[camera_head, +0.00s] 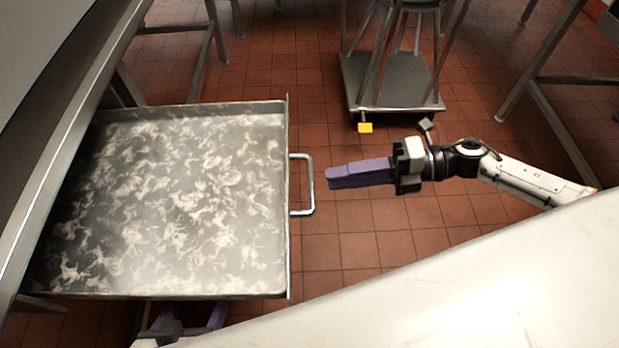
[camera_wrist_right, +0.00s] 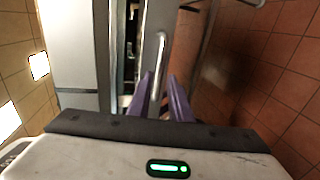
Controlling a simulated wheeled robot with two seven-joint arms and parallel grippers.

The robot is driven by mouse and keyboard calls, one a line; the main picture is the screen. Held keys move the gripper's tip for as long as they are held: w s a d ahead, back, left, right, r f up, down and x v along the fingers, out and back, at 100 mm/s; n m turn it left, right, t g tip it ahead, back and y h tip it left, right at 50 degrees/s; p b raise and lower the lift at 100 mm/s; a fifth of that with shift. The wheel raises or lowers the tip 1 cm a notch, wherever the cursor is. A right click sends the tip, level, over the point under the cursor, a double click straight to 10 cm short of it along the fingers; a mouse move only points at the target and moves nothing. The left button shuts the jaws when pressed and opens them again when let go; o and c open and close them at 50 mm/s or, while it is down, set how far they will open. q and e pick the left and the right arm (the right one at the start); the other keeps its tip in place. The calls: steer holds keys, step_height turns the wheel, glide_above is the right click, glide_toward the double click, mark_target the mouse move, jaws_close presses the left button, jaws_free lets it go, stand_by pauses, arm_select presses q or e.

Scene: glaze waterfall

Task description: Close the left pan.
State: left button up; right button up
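The left pan (camera_head: 287,235) is a wide, shallow grey metal pan with a mottled bottom, pulled out from under the counter at the left. Its U-shaped metal handle (camera_head: 312,187) sticks out from its right-hand wall. My right gripper (camera_head: 329,178) has purple fingers pointing at the handle, a little short of it. In the right wrist view, the right gripper (camera_wrist_right: 161,76) is open, with the handle bar (camera_wrist_right: 156,60) ahead between its fingertips. My left gripper (camera_head: 190,313) is low at the bottom edge, its purple fingers apart and partly hidden under the pan.
The metal counter (camera_head: 62,130) runs along the left side above the pan. A low wheeled platform (camera_head: 391,85) stands on the red tile floor (camera_head: 375,245) at the back. Table legs (camera_head: 540,62) stand at the upper right.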

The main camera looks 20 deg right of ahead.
mark_target(311, 180)
steer(key=x, duration=0.6)
steer(key=shift+w+a, duration=0.1)
steer(key=shift+a, duration=0.15)
jaws_close()
